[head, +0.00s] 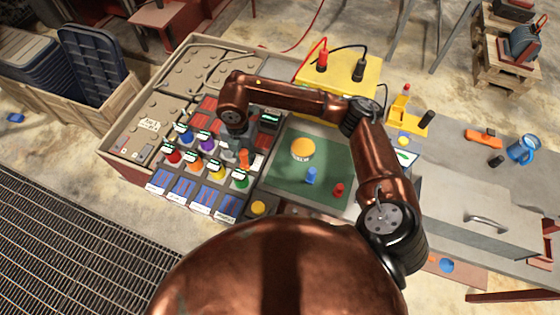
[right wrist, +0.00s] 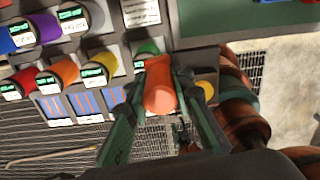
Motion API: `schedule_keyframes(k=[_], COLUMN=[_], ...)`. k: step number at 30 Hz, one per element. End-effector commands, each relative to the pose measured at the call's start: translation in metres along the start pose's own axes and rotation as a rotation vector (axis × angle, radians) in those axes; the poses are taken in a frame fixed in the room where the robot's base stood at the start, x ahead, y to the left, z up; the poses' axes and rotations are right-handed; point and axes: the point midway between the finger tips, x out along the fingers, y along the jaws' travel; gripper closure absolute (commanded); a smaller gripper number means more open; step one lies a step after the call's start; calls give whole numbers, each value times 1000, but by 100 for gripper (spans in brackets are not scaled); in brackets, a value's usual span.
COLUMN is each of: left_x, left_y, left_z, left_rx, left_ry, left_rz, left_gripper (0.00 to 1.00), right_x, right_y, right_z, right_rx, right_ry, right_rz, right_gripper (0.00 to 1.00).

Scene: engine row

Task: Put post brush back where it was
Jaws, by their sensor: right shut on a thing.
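An orange-handled tool (head: 244,158), which looks like the post brush, stands out among the coloured round caps in the head view. In the right wrist view the orange handle (right wrist: 160,88) is between the two green-grey fingers of my right gripper (right wrist: 163,78), which is shut on it. Its lower part is hidden, so I cannot tell whether it touches a holder. In the head view my right gripper (head: 238,146) is over the rack of caps, partly hidden by my wrist. The green cap (head: 240,179) is close to the tool. My left gripper is not in view.
Red (head: 172,156), orange (head: 195,163) and yellow (head: 217,171) caps crowd around. Right of them is a green mat (head: 285,190) with an orange disc and small blue and red items. A yellow box (head: 338,72) with clamps stands behind. A blue mug (head: 521,150) is far right.

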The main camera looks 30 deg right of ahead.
Motion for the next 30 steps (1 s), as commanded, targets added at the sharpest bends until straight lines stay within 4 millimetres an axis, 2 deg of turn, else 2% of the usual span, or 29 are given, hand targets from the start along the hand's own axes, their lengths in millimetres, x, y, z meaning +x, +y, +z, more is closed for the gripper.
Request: schedule_keyframes(k=[5, 8, 17, 21, 24, 30], left_x=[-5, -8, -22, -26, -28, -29], left_y=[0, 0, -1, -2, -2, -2], left_z=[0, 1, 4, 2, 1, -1], left_rx=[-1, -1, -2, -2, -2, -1], left_ry=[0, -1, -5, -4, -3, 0], left_rz=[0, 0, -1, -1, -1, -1], left_gripper=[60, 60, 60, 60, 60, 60], right_x=[0, 6, 37, 63, 76, 88], right_y=[-7, -22, -84, -102, -111, -118], right_z=[6, 14, 47, 56, 62, 67], right_rx=[107, 118, 116, 111, 109, 107], right_ry=[1, 0, 0, 3, 1, 1], right_rz=[-4, -5, -6, -6, -4, -2], right_gripper=[100, 100, 100, 100, 100, 100])
